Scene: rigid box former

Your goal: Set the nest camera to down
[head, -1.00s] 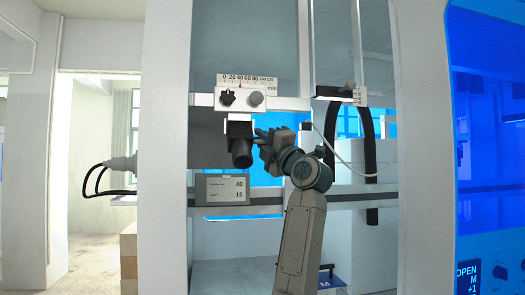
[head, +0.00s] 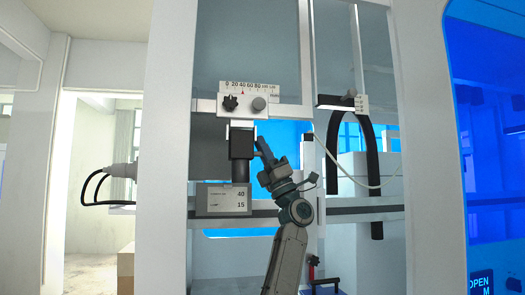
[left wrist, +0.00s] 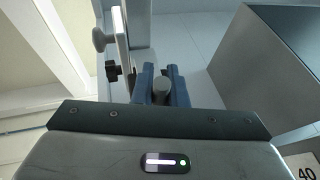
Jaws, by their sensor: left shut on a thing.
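The nest camera (head: 242,146) is a dark block hanging under the scale carriage in the head view, and its lens barrel points straight down. My left gripper (head: 262,144) is at the camera's right side. In the left wrist view, the blue fingers of the left gripper (left wrist: 161,84) are closed around a short grey round peg (left wrist: 161,94). How the peg joins the camera is hidden. My right gripper is not in view.
Above the camera is a scale plate (head: 248,87) with its red mark near 40, a dark knob (head: 230,102) and a grey knob (head: 258,104). A placard (head: 222,200) reading 40 and 15 is just below. A white post (head: 165,150) stands left.

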